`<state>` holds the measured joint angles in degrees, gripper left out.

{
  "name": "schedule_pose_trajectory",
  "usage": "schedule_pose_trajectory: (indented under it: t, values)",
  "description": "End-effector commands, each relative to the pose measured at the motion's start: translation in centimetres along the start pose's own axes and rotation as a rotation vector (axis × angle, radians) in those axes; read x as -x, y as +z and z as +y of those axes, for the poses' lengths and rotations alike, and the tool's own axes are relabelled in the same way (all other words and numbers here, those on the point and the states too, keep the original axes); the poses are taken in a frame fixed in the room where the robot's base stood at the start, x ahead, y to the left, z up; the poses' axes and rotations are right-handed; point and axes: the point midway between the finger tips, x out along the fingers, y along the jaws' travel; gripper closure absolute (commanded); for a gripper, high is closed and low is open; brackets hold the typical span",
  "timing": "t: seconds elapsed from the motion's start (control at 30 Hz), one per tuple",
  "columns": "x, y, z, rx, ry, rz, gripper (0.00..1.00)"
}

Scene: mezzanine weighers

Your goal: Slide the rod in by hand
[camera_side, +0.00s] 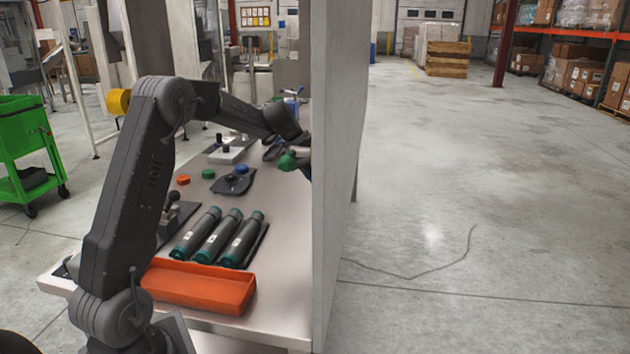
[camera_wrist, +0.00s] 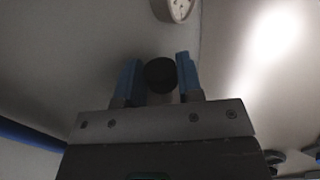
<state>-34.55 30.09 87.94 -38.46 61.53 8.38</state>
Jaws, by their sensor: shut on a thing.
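In the wrist view my gripper (camera_wrist: 157,76) has its two blue fingers on either side of a dark round thing (camera_wrist: 160,74). It looks like the rod seen end-on, and its length cannot be told. A pale round fitting with a dark centre (camera_wrist: 174,8) is beyond the fingertips at the top edge, apart from the held thing in the picture. In the side view my arm reaches over the bench to the tall grey panel (camera_side: 337,140), which hides the fingers and what they hold. A green knob (camera_side: 287,162) shows just left of the panel edge.
Several dark tubes with teal ends (camera_side: 218,238) lie on the bench (camera_side: 285,290) behind an orange tray (camera_side: 195,287). Small orange (camera_side: 183,180), green (camera_side: 208,173) and blue (camera_side: 242,169) caps lie farther back.

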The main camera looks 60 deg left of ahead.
Motion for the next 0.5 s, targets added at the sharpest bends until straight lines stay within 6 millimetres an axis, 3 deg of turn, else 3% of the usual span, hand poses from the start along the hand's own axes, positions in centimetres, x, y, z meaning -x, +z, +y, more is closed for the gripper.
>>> schedule_pose_trajectory:
  t: [0.13,0.5]
  values:
    - [0.1,-1.6,0.0,0.001,0.002,0.009,1.00]
    - [0.2,-2.1,0.1,0.001,0.004,0.015,1.00]
